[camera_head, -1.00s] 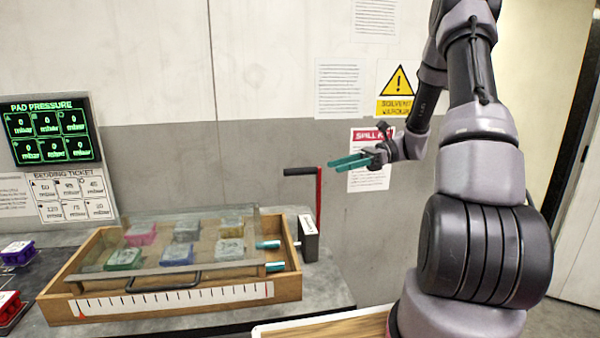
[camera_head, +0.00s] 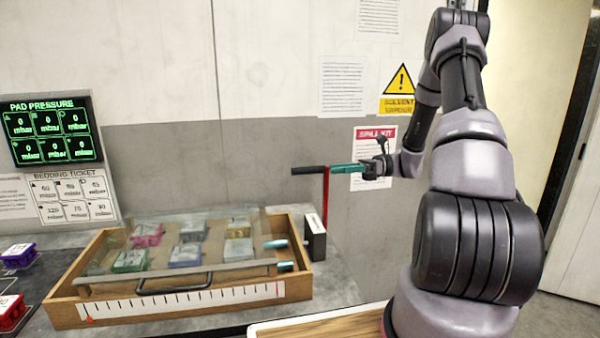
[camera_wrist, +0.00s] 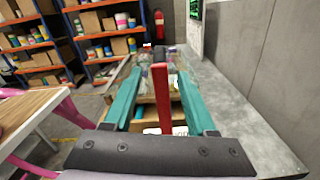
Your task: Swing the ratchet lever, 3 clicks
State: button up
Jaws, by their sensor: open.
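The ratchet lever stands at the right end of the wooden tray (camera_head: 180,307). It has an upright red arm (camera_head: 325,200) and a black handle (camera_head: 309,170) pointing left from its top. A dark box with a white label (camera_head: 314,238) is at its foot. My gripper (camera_head: 334,169) is at the top of the lever, its teal fingers level and pointing left. In the wrist view the red arm (camera_wrist: 162,100) rises between the two open fingers (camera_wrist: 156,98), with gaps on both sides. Whether a finger touches the handle I cannot tell.
A glass plate with a black bar handle (camera_head: 174,283) covers several coloured blocks in the tray. The pad pressure screen (camera_head: 51,132) reads 0 mbar throughout. A grey wall (camera_head: 255,160) lies close behind the lever. Shelves (camera_wrist: 95,40) stand far off in the wrist view.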

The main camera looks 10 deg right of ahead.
aim_at(303, 171)
jog(key=a, duration=1)
jog(key=shift+a, duration=0.1)
grip_shut()
dwell(1.1)
